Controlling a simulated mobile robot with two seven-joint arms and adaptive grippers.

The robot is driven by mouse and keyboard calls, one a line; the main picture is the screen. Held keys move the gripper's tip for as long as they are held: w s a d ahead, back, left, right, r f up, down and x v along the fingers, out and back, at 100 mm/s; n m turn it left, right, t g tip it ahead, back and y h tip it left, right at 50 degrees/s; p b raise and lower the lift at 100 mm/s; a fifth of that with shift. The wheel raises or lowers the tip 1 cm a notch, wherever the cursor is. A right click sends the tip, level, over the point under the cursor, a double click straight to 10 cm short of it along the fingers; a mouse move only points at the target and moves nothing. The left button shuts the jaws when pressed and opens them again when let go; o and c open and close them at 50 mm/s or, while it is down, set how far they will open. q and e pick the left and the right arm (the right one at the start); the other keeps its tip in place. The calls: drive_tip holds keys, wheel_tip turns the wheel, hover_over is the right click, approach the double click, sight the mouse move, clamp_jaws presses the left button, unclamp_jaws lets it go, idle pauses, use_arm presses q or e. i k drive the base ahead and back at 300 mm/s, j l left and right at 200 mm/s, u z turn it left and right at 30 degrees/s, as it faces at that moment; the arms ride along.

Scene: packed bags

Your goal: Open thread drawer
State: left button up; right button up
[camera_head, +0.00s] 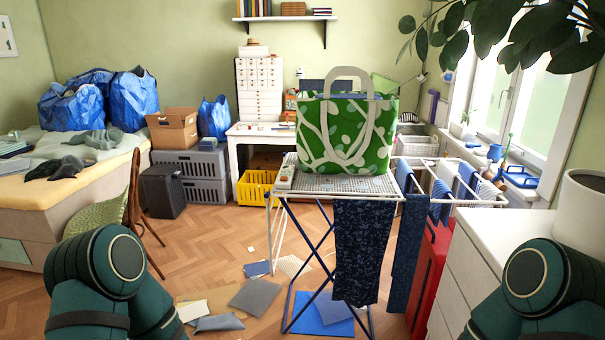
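A white cabinet of several small drawers (259,77) stands at the back, on or beside the white desk (245,129). Its drawers look shut, with small dark knobs or labels. I cannot tell from here which one is the thread drawer. A taller white chest with larger drawers (466,282) stands close by at the lower right and its fronts look shut. Only my dark green arm links show, at the lower left and lower right. Neither of my grippers is in the view.
A drying rack (340,184) with a green patterned bag (345,135) and hanging cloths stands in the middle. A chair (135,207) and bed (30,215) are at the left. Grey crates (205,191) and a yellow crate (255,194) are by the desk. Cloth pieces litter the floor.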

sight(242, 85)
drive_tip(key=i+u, duration=0.4)
drive_tip(key=i, duration=0.25)
drive_tip(key=i+l+u, duration=0.2)
drive_tip(key=i+u, duration=0.15)
drive_tip(key=i, duration=0.3)
drive_tip(key=i+j+u, duration=0.15)
drive_tip(key=i+u, duration=0.3)
drive_tip(key=i, duration=0.2)
drive_tip(key=i+l+u, duration=0.1)
drive_tip(key=i+u, duration=0.35)
drive_tip(key=i, duration=0.15)
drive_tip(key=i+z, duration=0.25)
drive_tip(key=i, duration=0.45)
drive_tip(key=i+j+z, duration=0.3)
drive_tip(key=i, duration=0.4)
drive_tip(key=i+l+z, duration=0.1)
drive_tip(key=i+z, duration=0.25)
drive_tip(key=i, duration=0.35)
drive_tip(key=i+j+z, duration=0.1)
drive_tip(key=i+z, duration=0.3)
drive_tip(key=i, duration=0.25)
drive_tip(key=i+z, duration=0.4)
drive_tip(key=k+j, duration=0.05)
drive_tip(key=k, duration=0.05)
